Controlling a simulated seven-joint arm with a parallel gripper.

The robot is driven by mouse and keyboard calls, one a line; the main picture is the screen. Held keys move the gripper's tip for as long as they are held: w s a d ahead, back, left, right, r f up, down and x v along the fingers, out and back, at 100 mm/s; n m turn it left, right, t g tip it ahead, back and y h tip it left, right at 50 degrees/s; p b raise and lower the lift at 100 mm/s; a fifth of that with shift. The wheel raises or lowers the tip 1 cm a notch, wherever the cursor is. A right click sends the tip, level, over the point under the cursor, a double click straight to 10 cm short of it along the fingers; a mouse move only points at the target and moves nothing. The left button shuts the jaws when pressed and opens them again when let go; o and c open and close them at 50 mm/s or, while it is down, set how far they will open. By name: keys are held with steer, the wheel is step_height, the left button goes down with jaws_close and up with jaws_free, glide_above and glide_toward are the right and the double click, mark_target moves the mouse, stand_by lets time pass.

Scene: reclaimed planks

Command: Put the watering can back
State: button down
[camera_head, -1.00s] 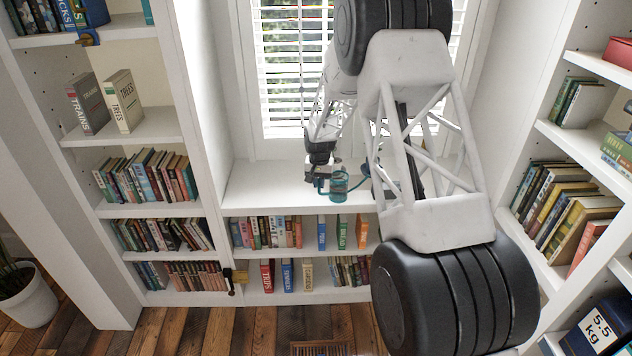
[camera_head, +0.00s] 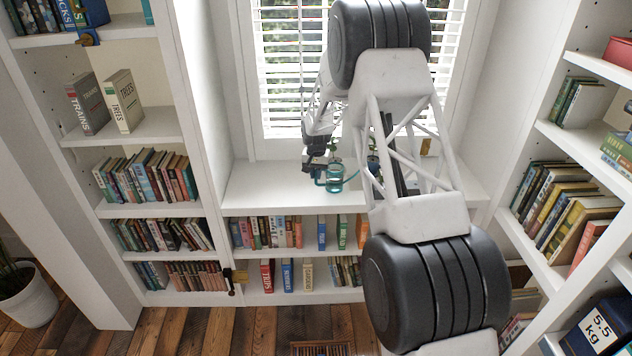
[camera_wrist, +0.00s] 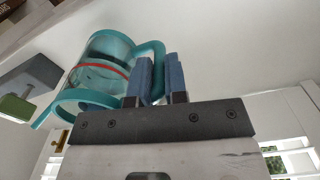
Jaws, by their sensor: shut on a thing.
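The watering can is clear with teal rims, a teal handle and a red band. In the wrist view the watering can (camera_wrist: 100,72) is left of my gripper (camera_wrist: 158,75), whose two blue fingers are shut on its teal handle. In the head view the watering can (camera_head: 334,178) appears over the white window-seat shelf (camera_head: 260,190), in front of the blinds. My gripper (camera_head: 317,172) is small there, at the can's left side. I cannot tell whether the can touches the shelf.
Bookcases with books (camera_head: 150,178) stand at left and books (camera_head: 570,215) at right. More books (camera_head: 265,232) fill shelves below the window seat. In the wrist view a grey and green block (camera_wrist: 28,88) lies beyond the can. The seat's left part is clear.

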mark_target(316, 181)
steer(key=shift+f, duration=1.75)
steer(key=shift+f, duration=0.1)
steer(key=c, duration=1.1)
jaws_free()
steer(key=shift+c, duration=0.2)
step_height(316, 181, up, 12)
steer(key=shift+r, duration=0.15)
steer(key=shift+s, duration=0.1)
